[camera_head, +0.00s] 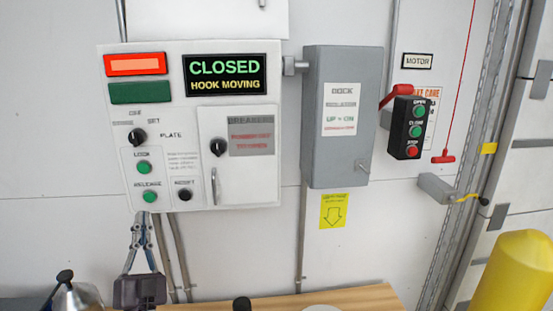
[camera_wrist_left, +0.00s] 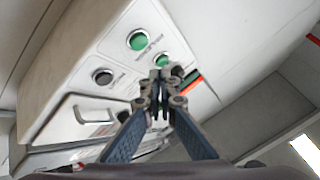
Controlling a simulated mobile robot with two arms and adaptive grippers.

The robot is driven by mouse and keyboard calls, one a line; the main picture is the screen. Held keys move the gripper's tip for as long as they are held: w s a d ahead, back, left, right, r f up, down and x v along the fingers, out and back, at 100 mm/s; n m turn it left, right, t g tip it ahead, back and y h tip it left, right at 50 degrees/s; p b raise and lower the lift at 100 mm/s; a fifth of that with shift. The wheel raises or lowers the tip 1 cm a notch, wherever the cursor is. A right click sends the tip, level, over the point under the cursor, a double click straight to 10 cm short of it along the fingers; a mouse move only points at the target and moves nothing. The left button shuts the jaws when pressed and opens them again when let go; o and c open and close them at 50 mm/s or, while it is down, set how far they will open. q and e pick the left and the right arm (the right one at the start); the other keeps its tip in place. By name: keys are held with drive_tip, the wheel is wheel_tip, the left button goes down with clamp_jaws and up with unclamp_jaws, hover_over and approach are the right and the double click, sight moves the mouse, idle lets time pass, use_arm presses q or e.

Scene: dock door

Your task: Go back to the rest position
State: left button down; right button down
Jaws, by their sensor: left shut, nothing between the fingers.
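My left gripper (camera_head: 143,217) is shut and empty, its fingers pointing up just below the lower edge of the white control panel (camera_head: 185,115). In the left wrist view the fingertips (camera_wrist_left: 161,77) overlap a green button on the panel; I cannot tell whether they touch it. The panel's display (camera_head: 225,75) reads "CLOSED" and "HOOK MOVING". The red lamp (camera_head: 136,64) is lit and the green one (camera_head: 140,93) below is dark. Green LOCK (camera_head: 144,167) and RELEASE (camera_head: 150,197) buttons sit at the lower left. My right gripper is not in view.
A grey disconnect box (camera_head: 341,130) with a red lever (camera_head: 396,95) hangs to the right. Beside it is a black button station (camera_head: 408,128). A yellow post (camera_head: 515,275) stands at lower right. A wooden surface (camera_head: 350,298) lies below.

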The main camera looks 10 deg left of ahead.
use_arm(q)
drive_tip(key=s+d+f+g+h, duration=0.35)
drive_tip(key=d+f+g, duration=0.2)
drive_tip(key=f, duration=0.65)
drive_tip(key=s+d+f+g+h, duration=0.2)
drive_tip(key=d+f+g+h, duration=0.3)
drive_tip(key=f, duration=0.6)
drive_tip(key=s+d+f+n+g, duration=0.15)
drive_tip(key=s+f+g, duration=0.25)
drive_tip(key=s, duration=0.5)
drive_tip(key=s+d+f+g, duration=0.2)
drive_tip(key=s+f+g, duration=0.15)
drive_tip(key=s, duration=0.45)
drive_tip(key=s+d+f+g, duration=0.2)
drive_tip(key=s+f+g, duration=0.15)
drive_tip(key=s, duration=0.55)
wheel_tip(320, 180, down, 30)
drive_tip(key=s+g+b, duration=0.2)
drive_tip(key=s+b, duration=0.1)
drive_tip(key=s+a+f+b, duration=0.1)
drive_tip(key=s+a+f, duration=0.2)
drive_tip(key=s+f, duration=1.3)
drive_tip(key=shift+s+f+g+b, duration=0.2)
drive_tip(key=shift+f+g+b, duration=0.15)
drive_tip(key=shift+f, duration=0.5)
